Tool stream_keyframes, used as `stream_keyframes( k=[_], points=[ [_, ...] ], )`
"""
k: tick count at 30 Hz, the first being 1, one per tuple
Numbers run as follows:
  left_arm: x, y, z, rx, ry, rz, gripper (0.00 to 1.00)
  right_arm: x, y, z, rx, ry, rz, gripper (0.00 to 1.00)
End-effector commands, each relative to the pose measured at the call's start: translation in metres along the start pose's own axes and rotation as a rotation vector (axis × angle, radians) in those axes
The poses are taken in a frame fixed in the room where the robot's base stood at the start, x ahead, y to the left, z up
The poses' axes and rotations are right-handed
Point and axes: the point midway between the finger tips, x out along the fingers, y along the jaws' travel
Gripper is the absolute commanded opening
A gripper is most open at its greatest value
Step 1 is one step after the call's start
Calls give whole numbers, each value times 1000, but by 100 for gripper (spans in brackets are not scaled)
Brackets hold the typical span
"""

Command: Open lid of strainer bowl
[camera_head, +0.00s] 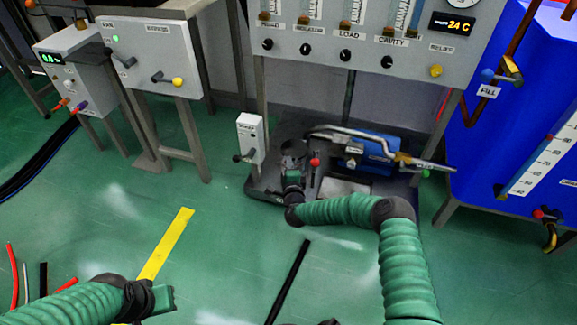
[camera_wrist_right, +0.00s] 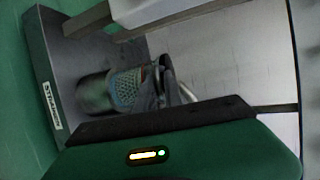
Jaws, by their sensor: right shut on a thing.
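The strainer bowl (camera_wrist_right: 97,92) is a metallic cylinder with a grey-blue mesh part, on a dark base with a "STRAINER" label in the right wrist view. In the head view the strainer bowl (camera_head: 294,148) is small, on the left part of the dark floor plate, partly behind my gripper. My right gripper (camera_wrist_right: 168,85) is at the mesh end of the bowl, its dark fingers shut on what looks like the lid. It also shows in the head view (camera_head: 292,175). The lid's edges are mostly hidden, so its angle is unclear. My left gripper (camera_head: 158,299) is low at the left, away from the bowl.
Metal piping and a blue pump (camera_head: 376,146) stand on the dark plate right of the bowl. A white box (camera_head: 250,137) on a post is close on the left. A gauge panel (camera_head: 360,50) overhangs behind, and a blue tank (camera_head: 530,110) is at right. The green floor in front holds loose rods.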

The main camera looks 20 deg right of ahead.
Motion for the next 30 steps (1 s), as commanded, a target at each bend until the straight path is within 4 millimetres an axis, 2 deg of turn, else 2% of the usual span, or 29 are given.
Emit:
stream_keyframes(
  k=[1, 11, 22, 30],
  points=[
    [0, 0, 0, 0, 0, 0, 0, -2, 7, 1, -1, -4, 14, 0],
    [0, 0, 0, 0, 0, 0, 0, -2, 9, 2, -1, -5, 17, 0],
    [0, 0, 0, 0, 0, 0, 0, -2, 8, 4, 0, -9, 16, 0],
    [-9, 0, -2, 0, 0, 0, 0, -3, 1, 5, 10, -11, 38, 0]
  ],
)
